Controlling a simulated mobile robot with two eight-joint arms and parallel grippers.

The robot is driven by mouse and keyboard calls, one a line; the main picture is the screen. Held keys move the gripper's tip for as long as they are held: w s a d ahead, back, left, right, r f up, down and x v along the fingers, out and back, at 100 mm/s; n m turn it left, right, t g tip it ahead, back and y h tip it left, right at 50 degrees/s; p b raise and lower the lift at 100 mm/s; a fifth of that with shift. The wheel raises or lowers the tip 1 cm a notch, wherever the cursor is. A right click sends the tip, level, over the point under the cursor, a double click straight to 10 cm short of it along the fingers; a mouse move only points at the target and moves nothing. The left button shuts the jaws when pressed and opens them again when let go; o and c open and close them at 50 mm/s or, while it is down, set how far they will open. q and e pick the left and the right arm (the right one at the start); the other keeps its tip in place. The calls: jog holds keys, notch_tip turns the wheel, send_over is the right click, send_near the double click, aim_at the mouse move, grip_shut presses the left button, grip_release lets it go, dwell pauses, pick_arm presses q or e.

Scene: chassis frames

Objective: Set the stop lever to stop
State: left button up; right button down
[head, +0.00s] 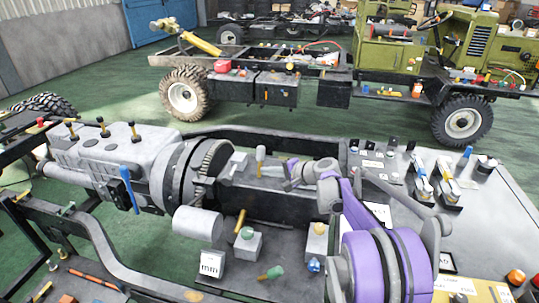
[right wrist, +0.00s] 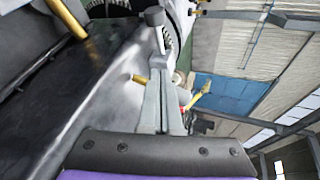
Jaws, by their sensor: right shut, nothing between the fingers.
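Several small levers stand on the chassis; I cannot tell for certain which is the stop lever. A lever with a pale knob (head: 260,154) stands on a grey block behind the engine flywheel. My right gripper (head: 284,172) is just right of it, its purple and grey arm coming from the lower right. In the right wrist view the shut, empty fingers (right wrist: 160,88) point up at a grey-knobbed lever (right wrist: 157,28); whether they touch it is unclear. A yellow peg (right wrist: 138,79) shows beside the fingers. My left gripper is not in view.
A blue-handled lever (head: 129,188) stands by the grey engine (head: 110,150). Yellow-handled (head: 240,222) and green-knobbed (head: 274,272) levers stand nearer. A flat panel with switches (head: 430,185) lies to the right. A green truck (head: 400,50) stands behind, across open green floor.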

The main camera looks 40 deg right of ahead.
aim_at(260, 161)
jog(key=d+m+t, duration=0.1)
jog(key=d, duration=0.3)
jog(key=w+d+m+t, duration=0.1)
jog(key=d, duration=0.3)
jog(key=d+m+t+h, duration=0.1)
jog(key=d, duration=0.3)
jog(key=shift+w+d+f+m, duration=0.1)
jog(key=shift+w+d+m, duration=0.15)
jog(key=shift+m, duration=0.05)
jog(key=shift+w+a, duration=0.1)
jog(key=p+x, duration=0.1)
jog(key=x, duration=0.8)
jog(key=shift+w, duration=0.3)
jog(key=shift+a, duration=0.4)
jog(key=shift+s+a+r, duration=0.3)
jog(key=shift+s+a, duration=0.15)
jog(key=shift+a, duration=0.2)
jog(key=shift+s+a+r, duration=0.3)
jog(key=shift+s+a, duration=0.1)
jog(key=shift+a, duration=0.25)
